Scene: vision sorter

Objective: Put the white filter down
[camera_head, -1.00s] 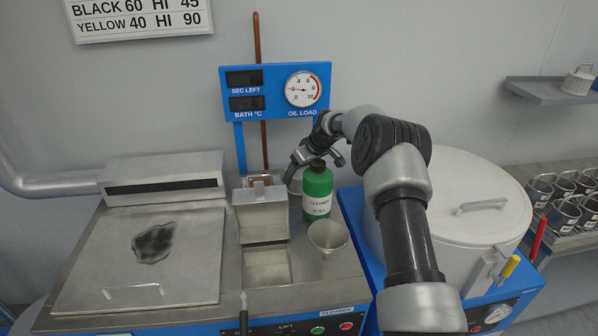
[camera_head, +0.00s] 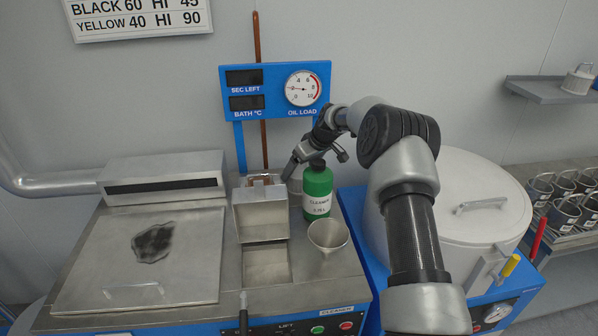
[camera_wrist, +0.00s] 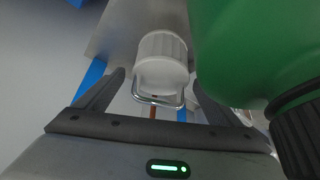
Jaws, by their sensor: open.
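The white filter (camera_wrist: 162,55), a ribbed cup with a wire handle, is in the wrist view on a grey metal surface. Its handle hangs between the two fingers of my gripper (camera_wrist: 157,90). The fingers are spread, with gaps on both sides of the handle. In the head view my gripper (camera_head: 314,162) is at the back of the steel bench, between the lidded box and the green bottle. There the filter (camera_head: 295,186) is mostly hidden, with only a pale part showing behind the bottle.
The green cleaner bottle (camera_head: 317,192) stands very close to my gripper, and also fills the wrist view's right side (camera_wrist: 255,45). A metal box (camera_head: 262,218) is at the left. A funnel-shaped cup (camera_head: 328,237) stands in front. A large white drum (camera_head: 465,170) is right of my arm.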

